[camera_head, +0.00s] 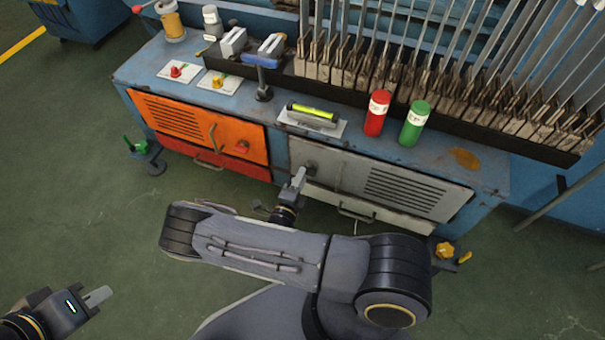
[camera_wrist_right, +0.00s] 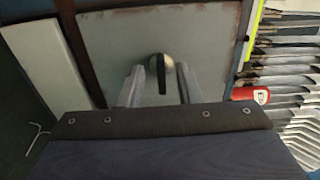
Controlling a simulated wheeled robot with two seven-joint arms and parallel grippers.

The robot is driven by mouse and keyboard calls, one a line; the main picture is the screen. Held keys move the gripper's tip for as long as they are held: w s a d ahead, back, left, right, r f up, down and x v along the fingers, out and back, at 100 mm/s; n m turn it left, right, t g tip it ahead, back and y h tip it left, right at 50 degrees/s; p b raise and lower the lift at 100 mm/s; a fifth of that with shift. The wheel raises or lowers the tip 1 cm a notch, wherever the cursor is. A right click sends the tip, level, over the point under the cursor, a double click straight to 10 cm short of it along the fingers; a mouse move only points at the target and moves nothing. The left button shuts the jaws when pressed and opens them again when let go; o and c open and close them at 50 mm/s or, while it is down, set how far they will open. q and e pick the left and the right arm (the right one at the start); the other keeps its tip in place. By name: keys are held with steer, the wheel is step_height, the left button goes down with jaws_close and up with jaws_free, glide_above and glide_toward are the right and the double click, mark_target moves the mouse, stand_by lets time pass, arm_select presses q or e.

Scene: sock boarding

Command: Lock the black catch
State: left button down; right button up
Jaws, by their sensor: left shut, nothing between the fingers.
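The black catch (camera_wrist_right: 161,72) is a short black bar on a round silver base, on the grey door (camera_wrist_right: 110,40) of the cabinet. In the right wrist view the bar stands upright in the picture. My right gripper (camera_wrist_right: 160,68) is open, with one finger on each side of the catch. I see no clear contact. In the head view my right gripper (camera_head: 299,174) is at the upper left of the grey door (camera_head: 400,188) and the catch is mostly hidden there. My left gripper (camera_head: 98,296) is shut and empty, above the floor at lower left.
An orange door (camera_head: 185,125) is left of the grey one. On the cabinet top stand a red cylinder (camera_head: 376,115), a green cylinder (camera_head: 414,124), a level with a yellow-green strip (camera_head: 312,113), and a rack of metal boards (camera_head: 440,95).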

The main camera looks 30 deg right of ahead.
steer(key=p+v, duration=0.1)
steer(key=v, duration=0.5)
steer(key=shift+d, duration=0.1)
stand_by(0.3)
steer(key=s+r+n+g+y, duration=0.2)
steer(key=s+r+n+y, duration=0.4)
steer(key=r+n, duration=0.4)
steer(key=s+r+n+g+y, duration=0.2)
steer(key=s+r+n+y, duration=0.5)
steer(key=r, duration=0.5)
steer(key=s+r+n+g+y, duration=0.2)
steer(key=s+r+n+y, duration=0.25)
steer(key=r+n, duration=0.55)
step_height(320, 180, up, 33)
steer(key=p, duration=3.2)
steer(key=shift+r+m+p, duration=0.2)
steer(key=shift+m+p, duration=0.1)
steer(key=shift+m, duration=0.1)
